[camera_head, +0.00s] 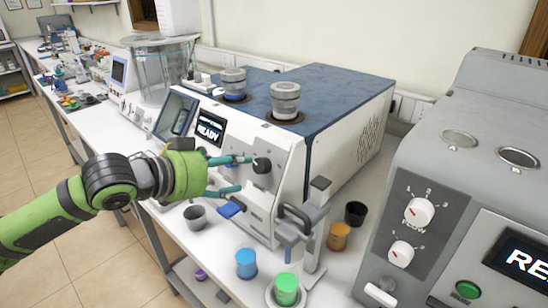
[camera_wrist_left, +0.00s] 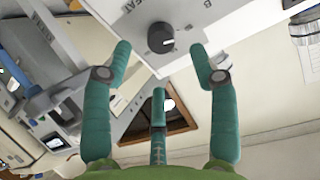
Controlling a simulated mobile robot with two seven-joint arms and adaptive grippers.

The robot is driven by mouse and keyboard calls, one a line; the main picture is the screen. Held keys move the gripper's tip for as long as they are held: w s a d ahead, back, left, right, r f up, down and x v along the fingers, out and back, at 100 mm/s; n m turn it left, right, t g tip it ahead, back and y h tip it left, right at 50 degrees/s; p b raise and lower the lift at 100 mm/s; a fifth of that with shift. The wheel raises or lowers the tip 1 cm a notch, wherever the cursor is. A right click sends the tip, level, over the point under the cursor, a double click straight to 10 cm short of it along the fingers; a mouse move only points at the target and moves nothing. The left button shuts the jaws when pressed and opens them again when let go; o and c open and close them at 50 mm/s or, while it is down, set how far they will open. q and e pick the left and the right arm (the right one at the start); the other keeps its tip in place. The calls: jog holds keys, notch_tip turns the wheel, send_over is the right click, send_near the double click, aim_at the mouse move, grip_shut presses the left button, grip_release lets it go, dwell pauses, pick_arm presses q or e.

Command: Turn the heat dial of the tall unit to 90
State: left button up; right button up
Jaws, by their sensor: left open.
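The heat dial (camera_head: 262,165) is a black round knob on the front of the white unit with a blue top (camera_head: 328,92). My left gripper (camera_head: 244,174) reaches it from the left with teal fingers. In the left wrist view the dial (camera_wrist_left: 160,38) sits ahead, between the two outer fingertips, with lettering ending in "EAT" beside it. The fingers are open and gaps show between them and the dial. A white mark shows on the dial, but I cannot read its scale. The unit's display (camera_head: 209,129) reads "READY". My right gripper is not in view.
A grey clamp-like fixture (camera_head: 318,205) stands close to the right of the dial. Blue (camera_head: 246,263), green (camera_head: 286,289) and orange (camera_head: 340,236) cups stand in front. A grey unit with white dials (camera_head: 418,211) is at the right. A metal cup (camera_head: 195,217) stands below my gripper.

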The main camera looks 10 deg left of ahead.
aim_at(257, 168)
pick_arm(q)
jog(key=p+x, duration=0.1)
jog(key=x, duration=0.2)
jog(key=shift+w+d+r, duration=0.1)
jog(key=shift+w+d, duration=0.05)
jog(key=shift+d, duration=0.05)
jog(key=shift+p+x, duration=0.45)
jog(key=shift+x, duration=0.7)
jog(key=shift+w+d+f, duration=0.1)
jog(key=shift+w+f, duration=0.1)
jog(key=shift+w, duration=0.05)
jog(key=shift+w+d+f, duration=0.1)
jog(key=c, duration=1)
jog(key=shift+c, duration=0.7)
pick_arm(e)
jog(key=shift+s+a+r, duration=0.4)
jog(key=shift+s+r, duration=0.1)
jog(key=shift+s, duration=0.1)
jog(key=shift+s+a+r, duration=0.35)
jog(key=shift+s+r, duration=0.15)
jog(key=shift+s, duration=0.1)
